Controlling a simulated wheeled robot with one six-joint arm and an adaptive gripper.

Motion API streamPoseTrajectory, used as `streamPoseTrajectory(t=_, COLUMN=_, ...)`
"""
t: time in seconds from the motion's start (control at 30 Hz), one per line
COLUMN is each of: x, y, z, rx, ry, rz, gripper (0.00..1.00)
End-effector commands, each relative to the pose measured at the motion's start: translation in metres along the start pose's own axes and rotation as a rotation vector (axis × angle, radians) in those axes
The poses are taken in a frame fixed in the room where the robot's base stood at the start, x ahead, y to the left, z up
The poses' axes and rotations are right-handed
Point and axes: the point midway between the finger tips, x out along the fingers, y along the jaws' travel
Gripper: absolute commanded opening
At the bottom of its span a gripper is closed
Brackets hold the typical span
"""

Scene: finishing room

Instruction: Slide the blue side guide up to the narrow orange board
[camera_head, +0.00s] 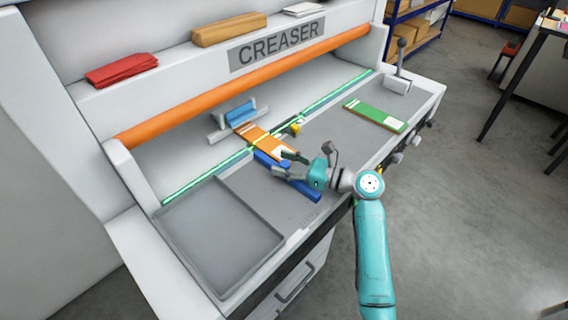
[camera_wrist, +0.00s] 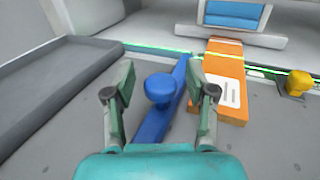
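The blue side guide (camera_head: 306,191) is a long bar on the creaser bed. In the wrist view its round blue knob (camera_wrist: 160,88) stands up from the bar. The narrow orange board (camera_head: 262,139) has a white label and lies just right of the guide in the wrist view (camera_wrist: 224,72). A narrow strip of grey bed shows between them at the far end; my right finger hides part of the nearer gap. My gripper (camera_wrist: 161,78) is open, with one finger on each side of the knob, and I see no clear contact. It also shows in the head view (camera_head: 284,163).
A blue block in a grey holder (camera_head: 240,114) stands beyond the orange board. A yellow knob (camera_wrist: 298,82) is right of the board. A green board (camera_head: 375,116) lies farther right on the bed. An empty grey tray (camera_head: 272,256) lies at left. A green line crosses the bed.

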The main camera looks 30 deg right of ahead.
Motion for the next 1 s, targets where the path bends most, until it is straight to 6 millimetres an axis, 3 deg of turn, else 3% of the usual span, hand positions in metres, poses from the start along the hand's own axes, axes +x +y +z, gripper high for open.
streamPoseTrajectory(t=0.37, x=-0.009, y=-0.001, z=0.000, rx=0.000, ry=0.001, rz=-0.003, gripper=0.56)
streamPoseTrajectory(t=0.8, x=-0.089, y=-0.001, z=0.000, rx=-0.001, ry=0.000, rz=-0.005, gripper=0.56)
streamPoseTrajectory(t=1.0, x=-0.113, y=-0.001, z=-0.001, rx=0.000, ry=0.001, rz=-0.002, gripper=0.56)
